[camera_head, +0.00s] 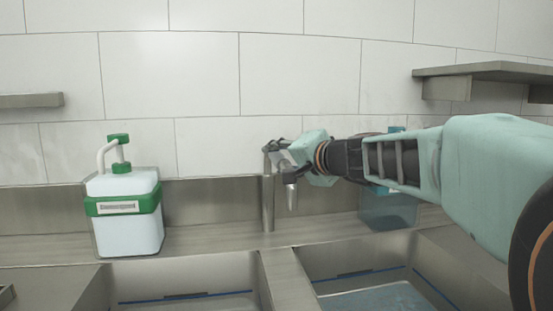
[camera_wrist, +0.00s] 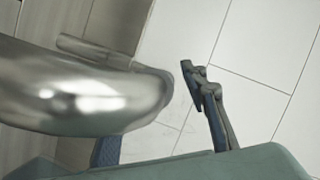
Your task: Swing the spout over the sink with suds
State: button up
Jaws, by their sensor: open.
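The metal faucet post (camera_head: 268,205) stands behind the divider between two sink basins. Its spout (camera_head: 291,192) points down, right of the post and roughly in line with the divider. My gripper (camera_head: 284,160) is open at the top of the faucet, close to the spout. In the wrist view the shiny spout (camera_wrist: 90,98) fills the left side, and one finger stands to its right, apart from it. The other finger is mostly hidden. The right basin (camera_head: 450,272) shows a pale blue-grey surface (camera_head: 380,299) at its bottom; I cannot tell whether it is suds. The left basin (camera_head: 180,270) shows a blue line, its bottom cut off.
A white and green detergent jug (camera_head: 127,212) with a pump stands on the ledge at the left. A bluish translucent container (camera_head: 388,211) stands behind my arm at the right. Shelves jut from the tiled wall at left (camera_head: 30,100) and upper right (camera_head: 485,70).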

jog(key=shift+c, duration=0.3)
grip_shut()
jog(key=shift+d, duration=0.15)
jog(key=w+d+n+g+y+p, duration=0.4)
jog(key=d+n+g+y+p, duration=0.2)
jog(key=d+n+g, duration=0.1)
jog(key=shift+w+d+r+p, duration=0.15)
jog(key=shift+w+d+p, duration=0.2)
jog(key=shift+d, duration=0.1)
dwell(0.4)
dwell(0.4)
